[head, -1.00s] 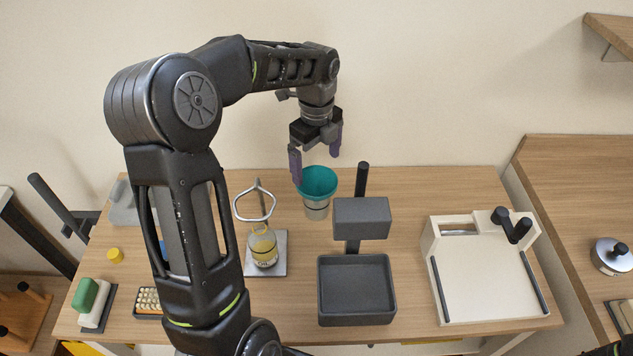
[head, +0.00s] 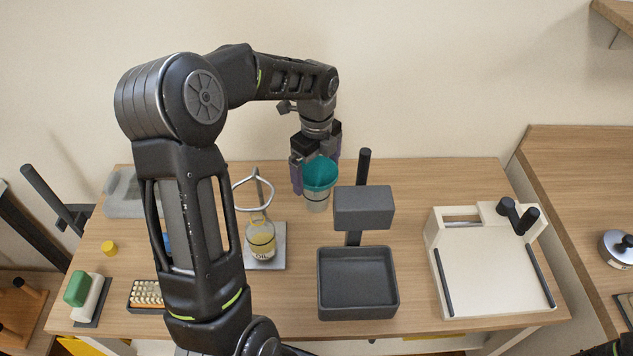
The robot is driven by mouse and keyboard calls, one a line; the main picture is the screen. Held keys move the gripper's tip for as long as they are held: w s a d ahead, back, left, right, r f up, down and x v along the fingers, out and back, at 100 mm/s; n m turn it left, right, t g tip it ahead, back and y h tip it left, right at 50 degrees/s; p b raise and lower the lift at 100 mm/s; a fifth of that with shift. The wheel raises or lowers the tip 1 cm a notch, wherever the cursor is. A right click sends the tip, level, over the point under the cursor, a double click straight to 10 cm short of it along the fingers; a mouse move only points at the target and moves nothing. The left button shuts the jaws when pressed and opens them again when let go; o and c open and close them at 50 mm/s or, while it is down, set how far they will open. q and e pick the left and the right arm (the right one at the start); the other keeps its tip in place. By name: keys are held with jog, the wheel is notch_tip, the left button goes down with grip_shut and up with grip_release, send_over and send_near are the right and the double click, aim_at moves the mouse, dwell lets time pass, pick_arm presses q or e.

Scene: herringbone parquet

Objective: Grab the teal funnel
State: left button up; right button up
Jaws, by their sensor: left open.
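The teal funnel (head: 320,174) sits upright in the mouth of a clear container (head: 317,201) at the back middle of the table, in the head view. My left gripper (head: 315,180) is over it, pointing down, with its purple fingers on either side of the funnel's rim. The left gripper is open. Whether a finger touches the funnel cannot be told. The gripper body hides the back part of the funnel's rim. My right gripper is not in view.
A ring stand (head: 256,192) with a labelled oil beaker (head: 261,240) stands left of the funnel. A dark post with a grey block (head: 364,208) and tray (head: 358,311) stands to the right front. A cream box (head: 490,275) is farther right.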

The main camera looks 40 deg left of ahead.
pick_arm(q)
jog(key=shift+f, duration=0.6)
jog(key=shift+r, duration=0.1)
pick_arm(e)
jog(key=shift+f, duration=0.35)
pick_arm(q)
jog(key=shift+c, duration=0.3)
jog(key=c, duration=1)
jog(key=shift+r+p, duration=0.4)
jog(key=shift+r, duration=0.1)
notch_tip(320, 180, up, 4)
jog(key=p, duration=0.3)
jog(key=shift+r, duration=2.5)
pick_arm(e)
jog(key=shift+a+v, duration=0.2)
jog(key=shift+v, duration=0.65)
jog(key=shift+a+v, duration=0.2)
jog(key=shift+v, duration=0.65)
